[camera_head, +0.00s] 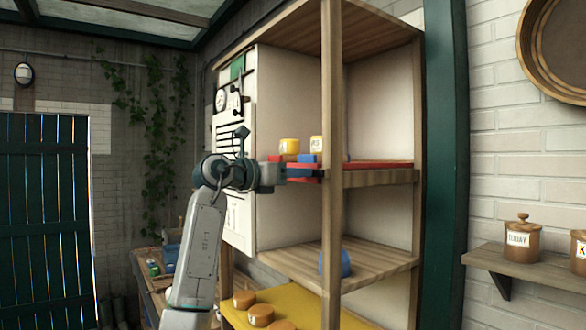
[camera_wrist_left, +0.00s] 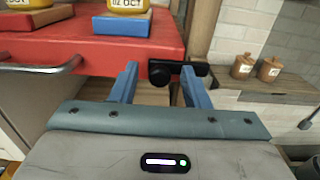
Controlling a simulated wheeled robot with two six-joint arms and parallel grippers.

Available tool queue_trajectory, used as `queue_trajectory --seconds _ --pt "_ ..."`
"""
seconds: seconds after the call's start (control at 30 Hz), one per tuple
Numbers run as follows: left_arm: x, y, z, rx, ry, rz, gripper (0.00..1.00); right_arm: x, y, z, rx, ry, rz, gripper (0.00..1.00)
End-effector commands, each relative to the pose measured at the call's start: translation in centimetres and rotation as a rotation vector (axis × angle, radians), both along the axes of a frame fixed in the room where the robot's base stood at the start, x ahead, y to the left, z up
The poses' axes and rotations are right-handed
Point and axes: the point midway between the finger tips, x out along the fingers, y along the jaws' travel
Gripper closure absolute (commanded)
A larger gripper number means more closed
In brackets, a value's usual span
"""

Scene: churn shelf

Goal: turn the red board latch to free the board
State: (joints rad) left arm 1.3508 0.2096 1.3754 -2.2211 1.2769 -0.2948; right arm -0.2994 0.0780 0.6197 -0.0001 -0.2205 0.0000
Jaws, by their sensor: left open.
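The red board (camera_head: 385,164) lies on the middle shelf; its front edge and corner fill the upper left of the left wrist view (camera_wrist_left: 120,58). A black latch with a round knob (camera_wrist_left: 160,72) and a flat bar pointing right sits at the board's right front corner, against the wooden post. My left gripper (camera_head: 305,173) is at the shelf front. In the wrist view its two blue fingers (camera_wrist_left: 160,80) are open, one on each side of the knob. I cannot tell whether they touch it. In the head view I cannot make out the latch. My right gripper is not in view.
Yellow jars (camera_head: 289,147) stand on small red and blue blocks (camera_wrist_left: 122,22) on the board. A metal handle (camera_wrist_left: 45,70) is on the board's front. The wooden post (camera_head: 332,230) stands close right of the gripper. A blue object (camera_head: 336,262) sits on the shelf below.

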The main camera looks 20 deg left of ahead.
Motion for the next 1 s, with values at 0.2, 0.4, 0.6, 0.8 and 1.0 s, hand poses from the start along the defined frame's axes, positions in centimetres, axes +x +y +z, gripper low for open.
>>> queue_trajectory --seconds 0.2,0.4,0.6,0.8,1.0 --pt "0.0 0.0 -0.1 0.000 0.000 0.000 0.60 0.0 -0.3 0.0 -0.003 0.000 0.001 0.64" --pt "0.0 0.0 0.0 0.000 0.000 0.000 0.99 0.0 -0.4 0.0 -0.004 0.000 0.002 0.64" --pt "0.0 0.0 0.0 0.004 -0.003 0.000 1.00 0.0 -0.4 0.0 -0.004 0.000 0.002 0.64" --pt "0.0 0.0 0.3 0.045 -0.036 0.000 1.00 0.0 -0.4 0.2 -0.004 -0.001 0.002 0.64" --pt "0.0 -0.1 1.0 0.144 -0.113 0.000 1.00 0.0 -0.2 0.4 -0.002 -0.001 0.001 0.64"
